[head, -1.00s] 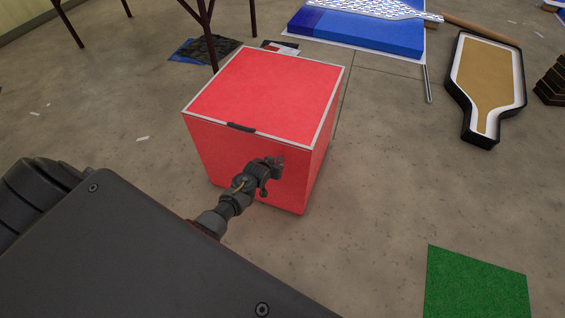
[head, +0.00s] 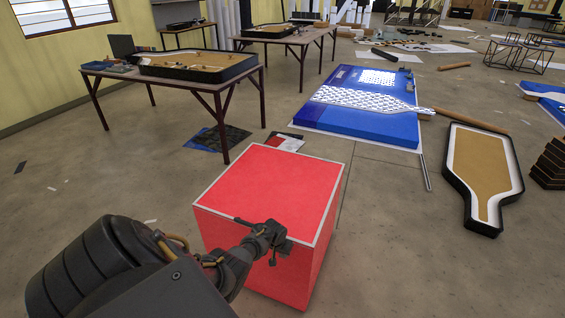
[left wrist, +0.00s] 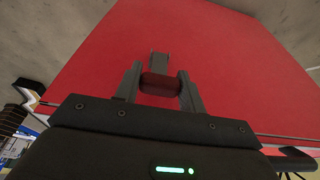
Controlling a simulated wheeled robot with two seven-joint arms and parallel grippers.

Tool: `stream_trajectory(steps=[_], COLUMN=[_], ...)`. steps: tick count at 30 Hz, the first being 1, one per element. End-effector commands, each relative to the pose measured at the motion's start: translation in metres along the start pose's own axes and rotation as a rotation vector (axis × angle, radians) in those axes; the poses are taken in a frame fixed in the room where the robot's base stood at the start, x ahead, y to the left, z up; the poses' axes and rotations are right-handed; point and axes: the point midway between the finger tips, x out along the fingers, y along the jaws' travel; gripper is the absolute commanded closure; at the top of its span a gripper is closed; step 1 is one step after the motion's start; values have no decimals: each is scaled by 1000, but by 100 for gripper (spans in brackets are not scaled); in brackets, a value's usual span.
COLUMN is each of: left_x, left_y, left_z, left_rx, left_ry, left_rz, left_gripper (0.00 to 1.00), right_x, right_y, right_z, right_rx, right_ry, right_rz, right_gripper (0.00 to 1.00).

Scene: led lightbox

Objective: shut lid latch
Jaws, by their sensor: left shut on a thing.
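The red lightbox (head: 222,235) stands on the floor in the head view, its pale-rimmed lid (head: 275,184) lying flat on top. My left gripper (head: 275,241) is at the upper front face, by the lid's front edge. In the left wrist view, my left gripper (left wrist: 160,88) has its fingers on either side of a small dark red piece, apparently the latch (left wrist: 160,84), with a grey strip (left wrist: 160,60) beyond it on the red face. In the head view the gripper mostly covers this spot. My right gripper is not in view.
A blue slab (head: 355,125) and a black-rimmed, bottle-shaped tray (head: 483,170) lie on the floor beyond and right of the box. Tables with trays stand behind, including the near table (head: 180,82). Floor right of the box is clear.

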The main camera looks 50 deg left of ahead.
Motion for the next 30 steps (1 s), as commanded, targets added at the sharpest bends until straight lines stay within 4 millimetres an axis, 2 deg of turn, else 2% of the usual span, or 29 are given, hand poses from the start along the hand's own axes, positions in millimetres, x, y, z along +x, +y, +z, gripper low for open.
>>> stream_trajectory(steps=[1, 16, 17, 18, 22, 30], left_x=[-3, -4, -4, -4, -3, -3], left_y=[-1, -3, -3, -3, -3, -2], left_z=[-8, -12, -12, -12, -10, -8], left_rx=[-2, -4, -4, -5, -4, -2], left_ry=[17, 25, 25, 24, 19, 14], left_rz=[0, -1, -1, -2, -1, -1], left_gripper=[100, 100, 59, 53, 38, 38], right_x=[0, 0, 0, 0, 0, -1], right_y=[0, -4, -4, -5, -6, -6], right_z=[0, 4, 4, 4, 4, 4], right_rx=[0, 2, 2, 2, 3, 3], right_ry=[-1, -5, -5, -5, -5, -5], right_rz=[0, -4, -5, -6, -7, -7], right_gripper=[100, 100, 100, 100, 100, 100])
